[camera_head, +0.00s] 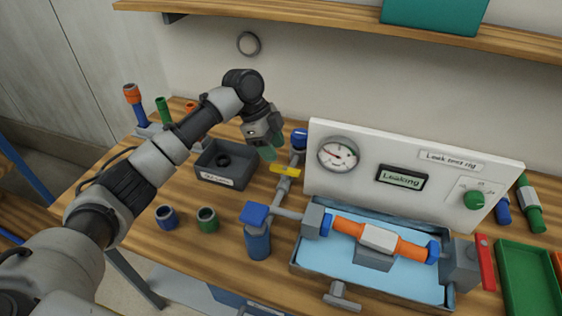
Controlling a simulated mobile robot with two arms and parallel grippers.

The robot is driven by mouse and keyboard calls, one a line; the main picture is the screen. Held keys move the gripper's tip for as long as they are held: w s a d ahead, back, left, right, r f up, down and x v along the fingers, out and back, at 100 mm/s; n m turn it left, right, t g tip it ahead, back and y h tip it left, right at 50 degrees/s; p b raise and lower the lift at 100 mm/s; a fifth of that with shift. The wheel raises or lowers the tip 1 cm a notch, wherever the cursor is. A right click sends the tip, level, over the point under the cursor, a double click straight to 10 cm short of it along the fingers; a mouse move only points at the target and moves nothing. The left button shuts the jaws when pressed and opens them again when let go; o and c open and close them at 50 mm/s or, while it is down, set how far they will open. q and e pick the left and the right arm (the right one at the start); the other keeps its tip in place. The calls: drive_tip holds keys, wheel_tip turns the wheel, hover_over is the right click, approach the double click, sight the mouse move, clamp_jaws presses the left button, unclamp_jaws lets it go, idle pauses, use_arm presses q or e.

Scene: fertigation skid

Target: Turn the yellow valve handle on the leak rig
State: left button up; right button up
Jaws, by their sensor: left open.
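The leak rig's white panel (400,210) stands at the back of the bench, with a round gauge (338,154), a display reading "Leaking" (402,178) and a green knob (474,199). The yellow valve handle (286,170) sits on the grey pipe to the left of the panel, lying roughly across the pipe. My left gripper (268,152) is above and to the left of the yellow handle, pointing down, open and apart from it in the picture. Its fingertips are small and partly unclear. My right gripper is not in view.
A water tray (300,262) holds an orange pipe assembly (378,239). A blue-capped cylinder (257,238) stands left of it. A dark bin (212,178), blue ring (167,217) and green ring (208,220) are on the bench. A red lever (485,262) and green tray (528,280) are at right.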

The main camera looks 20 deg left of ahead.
sight(283, 168)
use_arm(q)
drive_tip(key=x, duration=0.4)
drive_tip(key=shift+w+f, duration=0.3)
drive_tip(key=shift+f, duration=0.1)
drive_tip(key=shift+s+d+f+p, duration=0.1)
drive_tip(key=shift+d+f+p, duration=0.2)
drive_tip(key=shift+f, duration=0.3)
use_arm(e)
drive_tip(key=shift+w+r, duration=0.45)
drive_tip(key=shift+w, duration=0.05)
use_arm(q)
clamp_jaws()
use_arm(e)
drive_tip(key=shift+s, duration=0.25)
